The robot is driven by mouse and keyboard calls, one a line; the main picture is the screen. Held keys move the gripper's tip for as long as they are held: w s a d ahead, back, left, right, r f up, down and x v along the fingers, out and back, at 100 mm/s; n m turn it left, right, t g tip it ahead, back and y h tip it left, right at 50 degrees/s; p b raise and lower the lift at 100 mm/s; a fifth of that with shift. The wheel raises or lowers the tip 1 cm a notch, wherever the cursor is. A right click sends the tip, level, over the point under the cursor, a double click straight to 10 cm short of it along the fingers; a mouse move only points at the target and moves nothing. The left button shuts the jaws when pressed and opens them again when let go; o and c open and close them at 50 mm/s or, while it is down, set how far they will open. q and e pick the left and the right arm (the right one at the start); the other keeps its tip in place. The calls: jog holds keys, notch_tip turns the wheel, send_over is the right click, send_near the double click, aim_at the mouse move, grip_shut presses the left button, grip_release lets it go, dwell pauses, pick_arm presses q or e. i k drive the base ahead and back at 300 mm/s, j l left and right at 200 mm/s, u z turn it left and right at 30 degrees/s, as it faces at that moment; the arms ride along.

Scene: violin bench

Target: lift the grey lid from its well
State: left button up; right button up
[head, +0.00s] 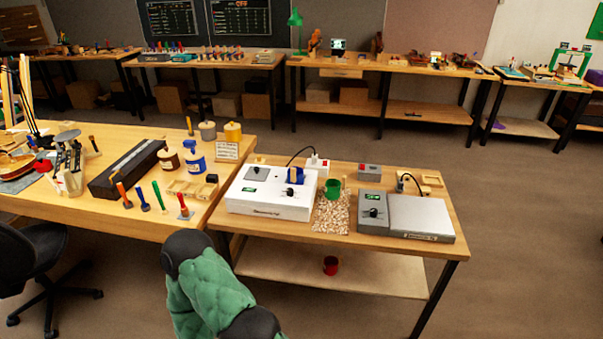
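The grey lid (257,173) is a flat square plate with a small dark knob. It sits on the top left of a white box-shaped unit (268,210), over what looks like its well. The well is hidden under it. A blue pot (295,176) sits at the top right of the same unit. A green padded arm of mine comes up from the bottom edge, in front of the table. Neither of my grippers can be made out in the head view.
A green mug (333,189) stands on a speckled mat (331,217) right of the white unit. A grey hotplate-like unit (421,215) is further right. A red mug (330,265) is on the lower shelf. Tools and jars crowd the left bench (90,214).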

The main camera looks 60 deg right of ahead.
aim_at(254, 173)
jog(key=z, duration=1.9)
jog(key=i+j+u, duration=0.2)
jog(key=i, duration=0.2)
jog(key=i+j+u, duration=0.2)
jog(key=i, duration=0.25)
